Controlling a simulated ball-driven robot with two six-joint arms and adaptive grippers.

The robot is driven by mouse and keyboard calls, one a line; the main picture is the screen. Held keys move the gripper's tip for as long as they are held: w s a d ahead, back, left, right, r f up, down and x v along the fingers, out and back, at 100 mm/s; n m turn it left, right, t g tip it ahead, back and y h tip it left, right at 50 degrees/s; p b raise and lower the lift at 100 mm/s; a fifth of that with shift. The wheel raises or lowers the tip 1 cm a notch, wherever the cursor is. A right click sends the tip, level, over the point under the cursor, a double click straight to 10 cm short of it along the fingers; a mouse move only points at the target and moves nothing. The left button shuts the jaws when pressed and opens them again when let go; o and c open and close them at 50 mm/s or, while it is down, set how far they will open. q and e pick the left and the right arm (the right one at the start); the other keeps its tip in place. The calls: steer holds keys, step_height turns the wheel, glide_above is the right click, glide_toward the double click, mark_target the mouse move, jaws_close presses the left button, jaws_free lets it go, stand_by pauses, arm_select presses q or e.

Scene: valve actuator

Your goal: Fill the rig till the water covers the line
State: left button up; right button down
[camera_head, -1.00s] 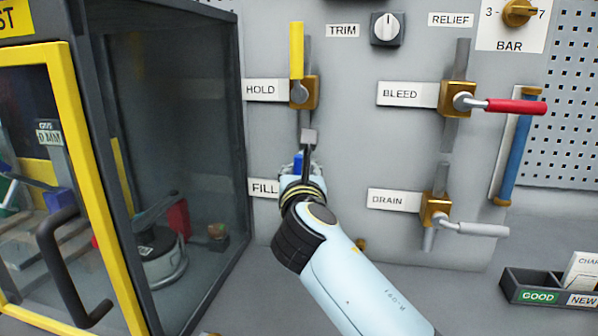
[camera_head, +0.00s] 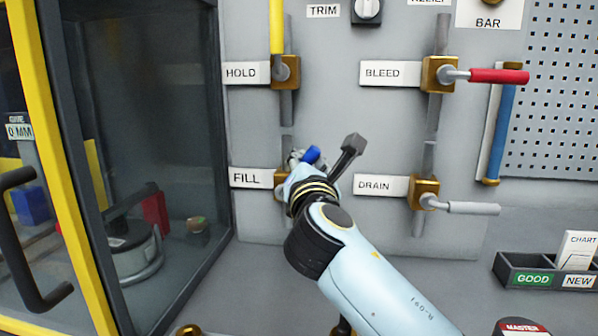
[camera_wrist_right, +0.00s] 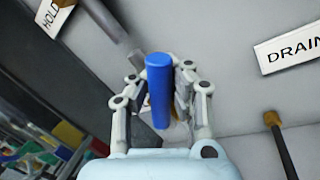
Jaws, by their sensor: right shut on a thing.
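The FILL valve's brass body (camera_head: 281,179) sits right of the FILL label (camera_head: 247,177), mostly hidden by my right arm. Its blue handle (camera_head: 312,154) leans up and to the right in the head view. My right gripper (camera_head: 305,158) is shut on this handle. In the right wrist view the blue handle (camera_wrist_right: 160,90) stands between the two fingers (camera_wrist_right: 160,95). A tall blue tube (camera_head: 503,120) with a pale strip on its left stands at the panel's right edge. I cannot make out a line on it. My left gripper is not in view.
The HOLD valve (camera_head: 286,72) has its yellow handle upright. The BLEED valve (camera_head: 438,74) has a red handle pointing right; the DRAIN valve (camera_head: 425,192) has a grey one pointing right. A glazed cabinet (camera_head: 150,120) stands left, and a card tray (camera_head: 540,272) sits at lower right.

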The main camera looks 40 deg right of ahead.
steer(key=shift+s+d+f+m+b, duration=0.1)
steer(key=shift+s+f+m+b, duration=0.1)
steer(key=shift+f, duration=0.15)
steer(key=shift+s+f+m+b, duration=0.1)
steer(key=shift+f+m+b, duration=0.1)
steer(key=shift+f, duration=0.1)
steer(key=c, duration=1.3)
jaws_free()
steer(key=shift+s+a+r, duration=0.2)
steer(key=shift+a+r, duration=0.05)
steer(key=shift+r, duration=0.15)
steer(key=shift+o, duration=0.7)
steer(key=shift+w+d, duration=0.15)
steer(key=v, duration=0.7)
steer(key=shift+a, duration=0.2)
steer(key=shift+f, duration=0.1)
